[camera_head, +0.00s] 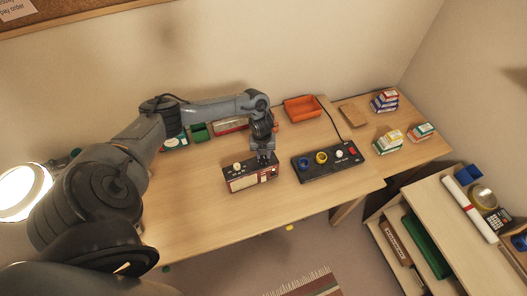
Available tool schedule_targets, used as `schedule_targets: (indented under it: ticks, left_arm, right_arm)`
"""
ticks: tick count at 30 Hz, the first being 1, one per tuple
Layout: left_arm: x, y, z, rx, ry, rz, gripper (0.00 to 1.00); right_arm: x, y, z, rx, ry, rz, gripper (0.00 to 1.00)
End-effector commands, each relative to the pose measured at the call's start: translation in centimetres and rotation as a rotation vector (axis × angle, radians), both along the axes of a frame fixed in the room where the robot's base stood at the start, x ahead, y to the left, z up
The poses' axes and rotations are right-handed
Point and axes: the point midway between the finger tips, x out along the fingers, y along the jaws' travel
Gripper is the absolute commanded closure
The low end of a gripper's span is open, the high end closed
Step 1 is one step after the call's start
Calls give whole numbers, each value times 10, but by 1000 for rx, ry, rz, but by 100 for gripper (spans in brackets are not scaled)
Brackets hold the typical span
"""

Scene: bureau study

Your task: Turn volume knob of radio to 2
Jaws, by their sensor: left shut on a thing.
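The radio (243,184) is a dark red box with a pale front panel, standing near the front edge of the wooden desk. A pale knob (237,167) shows on the left part of its top. My left gripper (264,161) points down over the right part of the radio's top. It is shut on a small part there, which the fingers hide, so I cannot read its setting. My right gripper is not in view.
A black panel (318,174) with blue, yellow and white parts lies just right of the radio. An orange tray (298,110) and stacked books (384,103) stand farther back. Bare desk (195,215) lies left of the radio. A shelf unit (451,222) stands at the right.

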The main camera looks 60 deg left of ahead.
Motion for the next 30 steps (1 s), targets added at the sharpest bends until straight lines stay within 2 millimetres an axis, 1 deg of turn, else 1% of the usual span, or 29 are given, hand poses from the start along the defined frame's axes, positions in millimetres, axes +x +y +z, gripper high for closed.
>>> schedule_targets:
  ticks: [1, 9, 23, 24, 28, 30]
  left_arm:
    - [0, 0, 2, 0, 0, 23, 100]
    - [0, 0, 1, 0, -1, 102, 100]
    - [0, 0, 0, -1, -1, 115, 100]
    - [0, 0, 0, 0, -1, 115, 64]
    - [0, 0, 0, 0, -1, 114, 44]
    - [0, 0, 0, -1, -1, 114, 44]
  right_arm:
    - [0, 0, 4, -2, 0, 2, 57]
    - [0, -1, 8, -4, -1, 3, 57]
    - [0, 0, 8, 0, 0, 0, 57]
    - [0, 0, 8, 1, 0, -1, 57]
    - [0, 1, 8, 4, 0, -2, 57]
    - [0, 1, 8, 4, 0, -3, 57]
